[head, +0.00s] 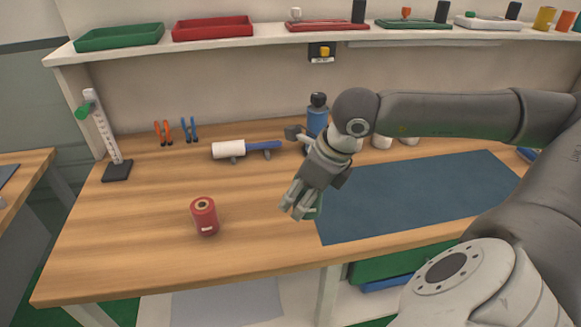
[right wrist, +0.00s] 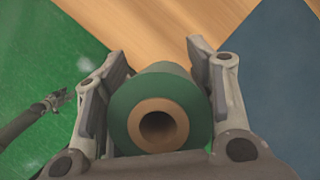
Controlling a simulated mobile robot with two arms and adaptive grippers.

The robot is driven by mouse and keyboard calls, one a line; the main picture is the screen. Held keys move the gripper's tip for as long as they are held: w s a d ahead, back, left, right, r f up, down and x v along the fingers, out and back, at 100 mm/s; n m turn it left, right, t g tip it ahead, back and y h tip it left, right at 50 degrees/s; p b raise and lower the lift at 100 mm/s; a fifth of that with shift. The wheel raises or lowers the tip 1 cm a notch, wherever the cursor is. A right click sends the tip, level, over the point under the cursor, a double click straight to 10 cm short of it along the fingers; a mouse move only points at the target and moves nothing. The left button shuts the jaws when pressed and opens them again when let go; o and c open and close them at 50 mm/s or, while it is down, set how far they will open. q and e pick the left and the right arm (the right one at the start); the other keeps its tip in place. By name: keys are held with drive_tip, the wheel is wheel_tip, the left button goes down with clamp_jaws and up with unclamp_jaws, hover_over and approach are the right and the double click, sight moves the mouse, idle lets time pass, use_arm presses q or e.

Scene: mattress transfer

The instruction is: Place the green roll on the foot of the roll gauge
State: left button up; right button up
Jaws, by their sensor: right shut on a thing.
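My right gripper (head: 297,204) is shut on the green roll (right wrist: 143,106), whose brown core faces the right wrist camera. In the head view only a sliver of the green roll (head: 319,207) shows behind the fingers, by the near left corner of the blue mat. The roll gauge (head: 102,132) stands at the table's left: a white marked upright, tilted in the picture, with a green piece near its top. Its black foot (head: 117,171) is bare. A dark arm end, seemingly my left gripper (right wrist: 58,100), shows small in the right wrist view; its jaw state is unclear.
A white roller with blue handle (head: 245,149), pliers (head: 176,131) and a blue bottle (head: 317,117) are farther back. Wood around the gauge foot is clear.

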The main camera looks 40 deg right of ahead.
drive_tip(key=shift+s+r, duration=0.1)
drive_tip(key=shift+s, duration=0.05)
drive_tip(key=shift+a+f+n+y, duration=0.4)
drive_tip(key=shift+f+n, duration=0.25)
drive_tip(key=shift+n, duration=0.35)
drive_tip(key=a+f+n+g, duration=0.2)
drive_tip(key=a+n, duration=0.3)
drive_tip(key=n, duration=0.5)
drive_tip(key=a+f+n+g+h, duration=0.1)
drive_tip(key=a+n, duration=0.4)
drive_tip(key=n, duration=0.5)
drive_tip(key=s+a+f+n+g+h, duration=0.1)
drive_tip(key=a+f+n+g, duration=0.2)
drive_tip(key=n, duration=0.7)
drive_tip(key=a+g, duration=0.2)
drive_tip(key=shift+g, duration=0.3)
drive_tip(key=shift+a, duration=0.15)
